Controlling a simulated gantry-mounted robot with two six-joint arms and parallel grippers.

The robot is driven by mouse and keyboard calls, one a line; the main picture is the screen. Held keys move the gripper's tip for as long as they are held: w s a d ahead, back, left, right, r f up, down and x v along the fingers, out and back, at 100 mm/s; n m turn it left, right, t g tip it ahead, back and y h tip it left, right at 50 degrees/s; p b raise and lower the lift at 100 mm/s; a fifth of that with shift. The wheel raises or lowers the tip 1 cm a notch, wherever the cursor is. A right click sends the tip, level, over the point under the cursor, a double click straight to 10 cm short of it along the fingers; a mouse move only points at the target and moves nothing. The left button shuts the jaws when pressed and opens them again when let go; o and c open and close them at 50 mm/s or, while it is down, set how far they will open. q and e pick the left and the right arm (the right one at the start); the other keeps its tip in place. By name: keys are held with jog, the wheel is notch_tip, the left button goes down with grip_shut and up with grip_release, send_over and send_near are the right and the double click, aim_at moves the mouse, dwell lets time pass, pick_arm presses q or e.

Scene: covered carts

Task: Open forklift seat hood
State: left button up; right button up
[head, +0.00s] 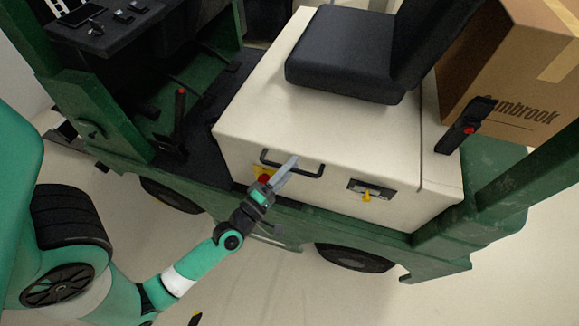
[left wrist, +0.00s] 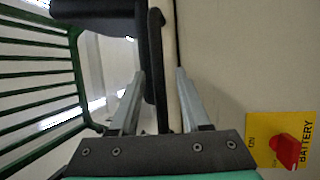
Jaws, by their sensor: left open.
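The cream seat hood (head: 250,125) of the green forklift is closed, with a black seat (head: 335,65) on top. A black bar handle (head: 310,174) sits on its front side near the upper edge. My left gripper (head: 292,162) is at the handle's middle, its fingers pointing up at it. In the left wrist view the fingers (left wrist: 160,75) are open. The dark handle bar (left wrist: 155,60) shows in the gap between them, nearer the left finger, with the cream hood panel (left wrist: 235,55) to the right. Whether a finger touches the bar is unclear. My right gripper is not in view.
A yellow battery plate with a red switch (left wrist: 285,150) is beside the gripper. A yellow key-like part (head: 367,196) is on the hood front. The floor in front is mostly clear.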

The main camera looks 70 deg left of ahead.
pick_arm(q)
grip_shut()
dwell(1.3)
